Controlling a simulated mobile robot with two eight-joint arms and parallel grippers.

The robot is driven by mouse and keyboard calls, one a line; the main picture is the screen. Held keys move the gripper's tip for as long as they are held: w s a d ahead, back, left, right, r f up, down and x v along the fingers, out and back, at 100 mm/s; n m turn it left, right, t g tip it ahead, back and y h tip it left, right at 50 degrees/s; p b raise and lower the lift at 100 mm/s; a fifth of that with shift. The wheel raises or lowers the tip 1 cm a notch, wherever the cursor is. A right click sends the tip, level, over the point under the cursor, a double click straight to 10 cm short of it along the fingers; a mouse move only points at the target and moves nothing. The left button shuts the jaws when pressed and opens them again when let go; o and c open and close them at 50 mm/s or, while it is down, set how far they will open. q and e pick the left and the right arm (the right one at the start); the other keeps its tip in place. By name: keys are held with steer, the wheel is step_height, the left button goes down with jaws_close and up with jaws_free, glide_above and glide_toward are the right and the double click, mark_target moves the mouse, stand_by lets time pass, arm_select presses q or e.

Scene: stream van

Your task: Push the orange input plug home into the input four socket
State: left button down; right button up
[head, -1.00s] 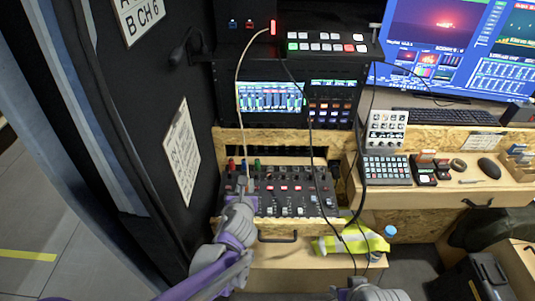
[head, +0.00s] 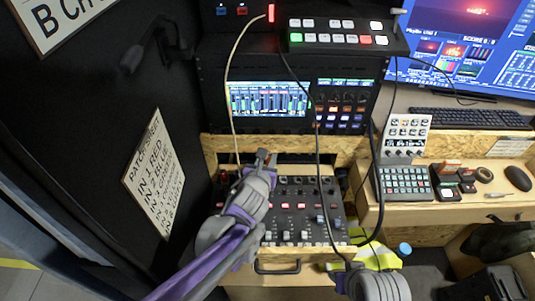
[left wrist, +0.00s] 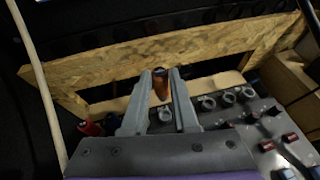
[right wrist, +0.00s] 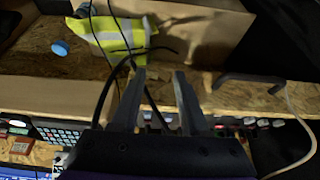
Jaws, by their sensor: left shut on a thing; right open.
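The orange input plug (left wrist: 161,83) stands between the tips of my left gripper (left wrist: 159,76), which is shut on it. In the head view my left gripper (head: 263,158) is over the back left of the mixer (head: 300,207) and hides the plug. In the left wrist view a ring socket (left wrist: 165,113) shows between the fingers, with more open sockets (left wrist: 228,99) to its right. I cannot tell whether the plug touches a socket. My right gripper (right wrist: 158,76) is open and empty, in front of the mixer.
A red plug (left wrist: 92,127) and a blue plug (left wrist: 112,122) stand left of my left fingers. A pale cable (head: 231,105) hangs behind the left gripper. Black cables (head: 317,140) hang across the mixer and near my right fingers. A wooden board (head: 225,145) runs behind.

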arm_select(q)
steer(key=shift+s, duration=0.2)
steer(key=shift+f+b, duration=2.05)
steer(key=shift+f, duration=0.35)
steer(key=shift+f+b, duration=1.15)
steer(key=shift+f, duration=0.35)
steer(key=c, duration=0.6)
jaws_free()
steer(key=shift+r, duration=0.1)
